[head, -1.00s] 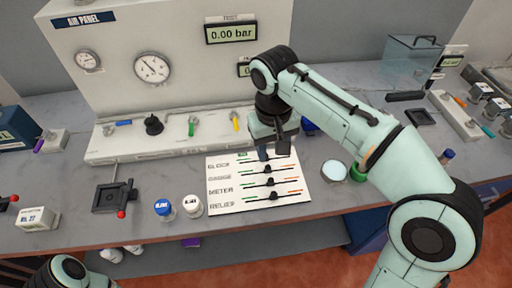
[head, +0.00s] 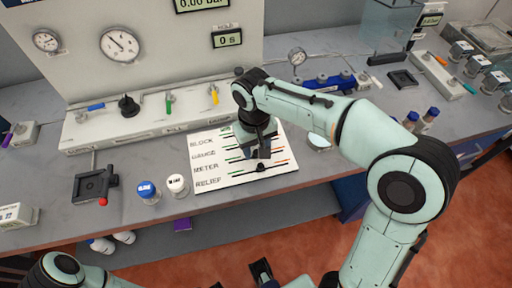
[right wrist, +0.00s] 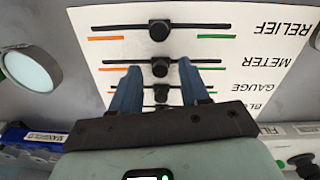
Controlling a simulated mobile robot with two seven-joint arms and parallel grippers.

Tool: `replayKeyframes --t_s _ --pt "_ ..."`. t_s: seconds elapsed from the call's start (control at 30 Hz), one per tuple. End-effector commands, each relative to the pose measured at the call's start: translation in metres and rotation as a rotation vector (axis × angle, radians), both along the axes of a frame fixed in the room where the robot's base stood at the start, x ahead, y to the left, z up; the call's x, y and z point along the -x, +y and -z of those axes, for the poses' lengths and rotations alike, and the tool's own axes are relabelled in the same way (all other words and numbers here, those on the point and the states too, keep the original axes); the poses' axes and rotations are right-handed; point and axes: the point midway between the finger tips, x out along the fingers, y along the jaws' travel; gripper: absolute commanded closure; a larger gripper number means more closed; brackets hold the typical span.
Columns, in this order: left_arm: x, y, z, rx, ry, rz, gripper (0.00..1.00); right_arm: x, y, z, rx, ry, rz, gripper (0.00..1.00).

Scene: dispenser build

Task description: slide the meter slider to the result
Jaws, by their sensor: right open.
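The white slider board (head: 207,170) lies on the bench with rows labelled BLOCK, GAUGE, METER and RELIEF. My right gripper (head: 259,153) is open over the board and hides the meter knob in the head view. In the right wrist view the board appears upside down, and the black meter slider knob (right wrist: 160,68) sits near mid-track. The open blue fingertips (right wrist: 160,72) lie on either side of this knob in the picture; contact cannot be told. The relief knob (right wrist: 158,31) and gauge knob (right wrist: 161,94) are also near mid-track. A dark part at the head view's bottom edge may be my left gripper (head: 262,272).
A blue-capped bottle (head: 147,192) and a white-capped bottle (head: 178,185) stand left of the board. The panel (head: 160,75) rises behind it, with a display (head: 228,39) reading 0 s. A round pale disc (right wrist: 30,68) lies beside the board.

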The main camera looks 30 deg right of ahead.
Motion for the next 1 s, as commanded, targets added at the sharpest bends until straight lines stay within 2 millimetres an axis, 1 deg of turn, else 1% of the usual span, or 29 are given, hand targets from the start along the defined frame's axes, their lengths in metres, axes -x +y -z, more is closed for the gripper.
replayKeyframes --t_s 0.1,0.3,0.33,0.37,0.4,0.43,0.47,0.6,0.67,0.77,0.9,1.0 --pt "0.0 0.0 0.001 0.0 0.0 0.0 1.0 0.0 0.0 0.003 0.0 -0.001 0.0 0.55" --pt "0.0 0.0 0.0 0.0 0.0 0.0 1.0 0.0 0.0 0.003 0.0 -0.001 0.0 0.55" --pt "0.0 0.0 0.0 0.0 0.0 0.0 1.0 0.0 0.0 0.003 0.0 -0.001 0.0 0.61" --pt "0.0 0.0 0.0 0.0 0.0 0.0 1.0 0.0 0.0 0.003 0.0 -0.001 0.0 0.71" --pt "0.0 0.0 0.0 0.0 0.0 0.0 1.0 0.0 0.0 0.003 0.0 -0.001 0.0 0.84" --pt "0.0 0.0 0.0 0.0 0.0 0.0 1.0 0.0 0.0 0.003 0.0 0.0 0.0 0.94" --pt "0.0 0.0 0.0 0.0 0.0 0.0 1.0 0.0 0.0 0.003 0.0 -0.001 0.0 1.0" --pt "0.0 0.0 0.0 0.0 0.0 0.0 1.0 0.0 0.0 0.003 0.0 0.0 0.0 1.0" --pt "-0.001 0.0 -0.001 0.0 -0.001 0.0 1.0 -0.001 0.004 0.002 0.0 0.0 -0.002 1.0" --pt "-0.002 0.0 -0.008 0.0 -0.003 0.0 1.0 -0.005 0.019 0.001 0.002 0.0 -0.004 1.0" --pt "-0.006 0.0 -0.018 0.0 -0.007 0.0 1.0 -0.013 0.048 0.001 0.002 0.0 -0.006 1.0" --pt "-0.007 0.0 -0.022 0.0 -0.009 0.0 1.0 -0.016 0.062 0.001 0.001 0.0 -0.004 1.0"
